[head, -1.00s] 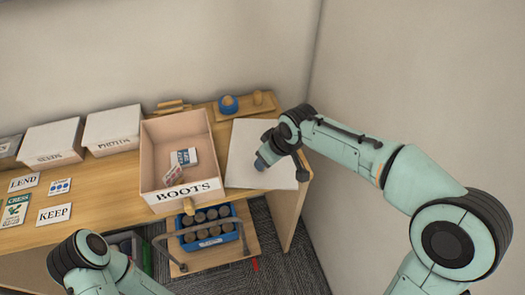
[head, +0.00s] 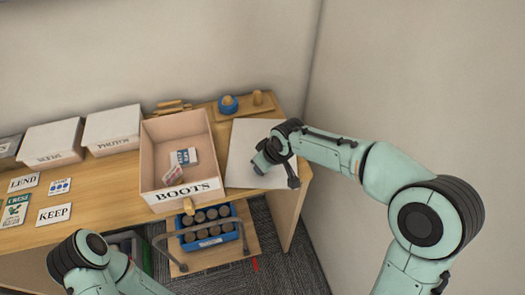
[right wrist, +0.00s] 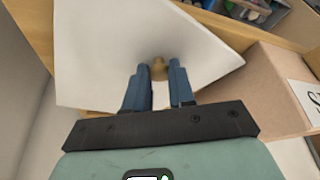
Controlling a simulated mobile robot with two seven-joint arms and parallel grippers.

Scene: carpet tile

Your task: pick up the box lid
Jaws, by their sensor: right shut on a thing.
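My right gripper (right wrist: 158,78) is shut on this knob, one blue finger on each side. In the head view my right gripper (head: 262,163) is over the lid, with its fingers mostly hidden by the wrist. My left arm shows at the lower left, but its gripper is out of view.
The BOOTS box holds a few small boxes or cards (head: 182,157). White lidded boxes (head: 112,128) and label cards (head: 54,214) are to the left. A wooden tray (head: 240,113) is behind the lid. A blue crate (head: 212,238) sits on a lower shelf. A wall rises at right.

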